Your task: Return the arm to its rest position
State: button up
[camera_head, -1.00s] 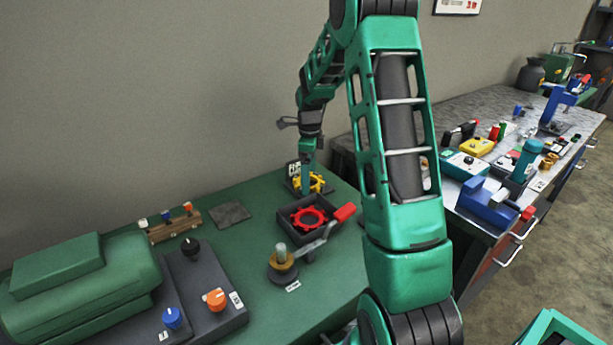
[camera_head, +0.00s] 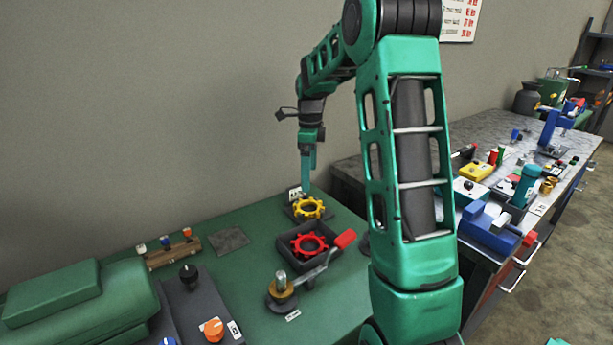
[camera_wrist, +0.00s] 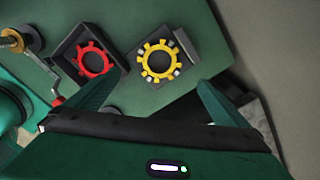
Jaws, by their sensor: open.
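My gripper (camera_head: 308,170) is above the back right of the green table, pointing down, a little above and apart from the yellow gear (camera_head: 308,208). In the wrist view my gripper (camera_wrist: 152,98) has its two fingers spread wide with nothing between them. The yellow gear (camera_wrist: 159,62) lies on a dark square base. My green arm is raised and bent, crossing the middle of the head view and hiding part of the table's right side.
A red gear (camera_head: 309,244) lies in a dark tray (camera_head: 284,254) beside a red-handled crank (camera_head: 316,270). A green machine (camera_head: 60,295) stands at left. A grey workbench (camera_head: 480,135) with several tools is at right.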

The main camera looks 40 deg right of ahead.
jog(key=shift+s, duration=0.1)
dwell(0.3)
jog(key=s+a+n, duration=0.3)
jog(key=s+n, duration=0.4)
jog(key=s, duration=0.5)
jog(key=s+a+n, duration=0.3)
jog(key=s+n, duration=0.3)
jog(key=s, duration=0.6)
jog(key=s+a+n, duration=0.3)
jog(key=s+n, duration=0.4)
jog(key=s, duration=0.6)
jog(key=shift+a+r+n, duration=0.3)
jog(key=shift+a+r, duration=0.05)
jog(key=shift+a, duration=0.05)
jog(key=shift+w, duration=0.1)
jog(key=shift+w+f, duration=0.25)
jog(key=shift+w, duration=0.35)
